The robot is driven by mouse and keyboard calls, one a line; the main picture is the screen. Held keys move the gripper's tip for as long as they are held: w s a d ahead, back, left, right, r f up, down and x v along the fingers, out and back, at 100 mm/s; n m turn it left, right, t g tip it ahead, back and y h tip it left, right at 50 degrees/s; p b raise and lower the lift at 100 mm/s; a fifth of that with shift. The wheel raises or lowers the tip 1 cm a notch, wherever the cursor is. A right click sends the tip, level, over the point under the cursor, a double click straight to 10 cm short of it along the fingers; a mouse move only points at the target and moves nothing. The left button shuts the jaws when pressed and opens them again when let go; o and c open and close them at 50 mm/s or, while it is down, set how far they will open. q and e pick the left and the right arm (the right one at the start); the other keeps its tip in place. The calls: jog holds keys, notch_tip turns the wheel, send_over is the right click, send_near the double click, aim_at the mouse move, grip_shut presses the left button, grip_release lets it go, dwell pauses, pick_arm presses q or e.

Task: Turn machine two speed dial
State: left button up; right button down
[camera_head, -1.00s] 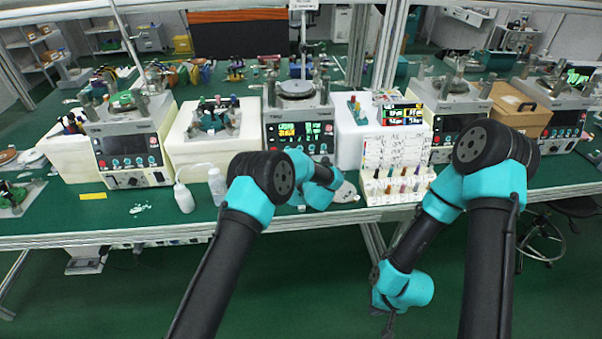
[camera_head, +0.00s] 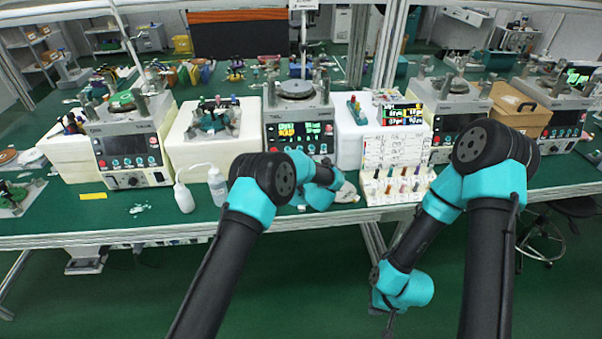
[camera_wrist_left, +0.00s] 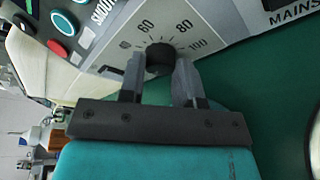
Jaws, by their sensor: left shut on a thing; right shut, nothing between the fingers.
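Machine two (camera_head: 299,118) stands mid-bench in the head view, its display lit with green and yellow figures. Its lower front is hidden behind my left arm. In the left wrist view, the black speed dial (camera_wrist_left: 160,57) sits on a pale panel with a printed scale showing 60, 80 and 100. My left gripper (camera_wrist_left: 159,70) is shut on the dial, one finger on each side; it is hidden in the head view. My right gripper (camera_head: 388,331) hangs low in front of the bench, shut and empty, far from the dial.
Two bottles (camera_head: 184,196) stand left of my left arm. A rack of coloured vials (camera_head: 398,187) stands to its right.

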pick_arm(q)
jog(key=shift+f+m+t+y, duration=0.1)
jog(key=shift+m+t+y, duration=0.3)
jog(key=shift+m, duration=0.9)
jog(key=shift+f+m+t+y, duration=0.15)
jog(key=shift+m+y, duration=0.35)
jog(key=shift+m, duration=0.8)
jog(key=o, duration=0.9)
jog(key=shift+d, duration=0.1)
jog(key=v, duration=1.7)
jog(key=shift+s, duration=0.2)
jog(key=shift+o, duration=0.2)
